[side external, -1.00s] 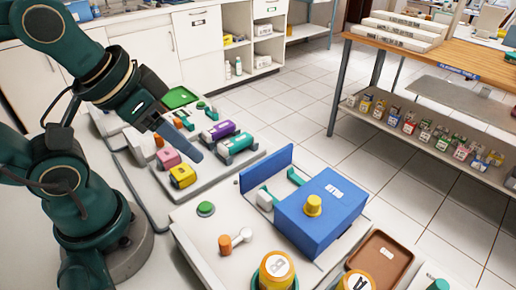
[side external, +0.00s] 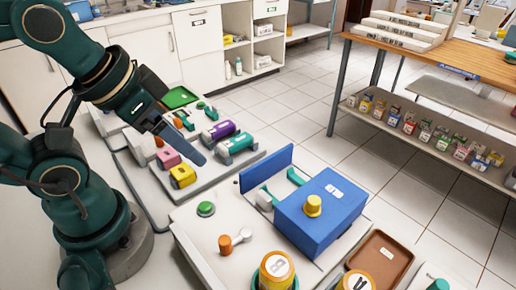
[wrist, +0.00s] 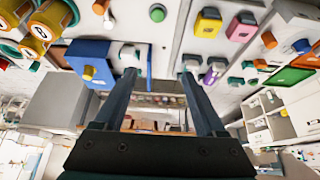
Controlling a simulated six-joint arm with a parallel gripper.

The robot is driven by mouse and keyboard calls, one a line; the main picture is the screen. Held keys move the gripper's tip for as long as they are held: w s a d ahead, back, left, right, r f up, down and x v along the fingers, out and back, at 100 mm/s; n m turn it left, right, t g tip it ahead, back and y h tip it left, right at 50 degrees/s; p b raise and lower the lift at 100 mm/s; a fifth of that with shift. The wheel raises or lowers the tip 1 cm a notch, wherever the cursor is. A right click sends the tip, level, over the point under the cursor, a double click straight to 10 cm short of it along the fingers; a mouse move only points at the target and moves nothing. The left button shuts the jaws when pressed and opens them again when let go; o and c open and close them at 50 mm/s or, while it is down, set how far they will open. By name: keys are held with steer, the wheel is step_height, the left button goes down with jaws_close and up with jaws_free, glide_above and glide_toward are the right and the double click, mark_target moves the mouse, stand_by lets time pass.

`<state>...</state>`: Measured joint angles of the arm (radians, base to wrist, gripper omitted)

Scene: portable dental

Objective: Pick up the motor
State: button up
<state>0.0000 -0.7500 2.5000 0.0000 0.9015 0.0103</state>
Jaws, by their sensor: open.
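No part is clearly labelled as the motor, so I cannot tell which one it is. Motor-like small parts stand on the white bench left of centre: a yellow block (side external: 182,176), a pink block (side external: 165,158), a purple cylinder part (side external: 217,131) and a teal-and-grey part (side external: 238,145). The yellow block (wrist: 207,26), pink block (wrist: 240,27) and purple part (wrist: 214,74) also show in the wrist view. My gripper (side external: 192,147) hangs above these parts. In the wrist view its two fingers (wrist: 160,76) are wide apart with nothing between them.
A blue box (side external: 318,222) with a yellow knob and an upright blue panel (side external: 266,168) stands right of the parts. A green button (side external: 206,208), an orange-ended part (side external: 232,241), yellow-orange jars (side external: 275,272) and a brown tray (side external: 380,258) are nearer the camera. A green tray (side external: 180,97) lies behind.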

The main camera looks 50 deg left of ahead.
steer(key=w+a+r+m, duration=0.2)
steer(key=w+r, duration=0.3)
steer(key=w, duration=0.1)
steer(key=n+g, duration=0.2)
steer(key=g, duration=0.4)
glide_above(219, 126)
step_height(219, 126, down, 12)
steer(key=shift+d+r, duration=0.1)
steer(key=shift+d, duration=0.05)
steer(key=shift+f, duration=2.45)
steer(key=shift+c, duration=0.3)
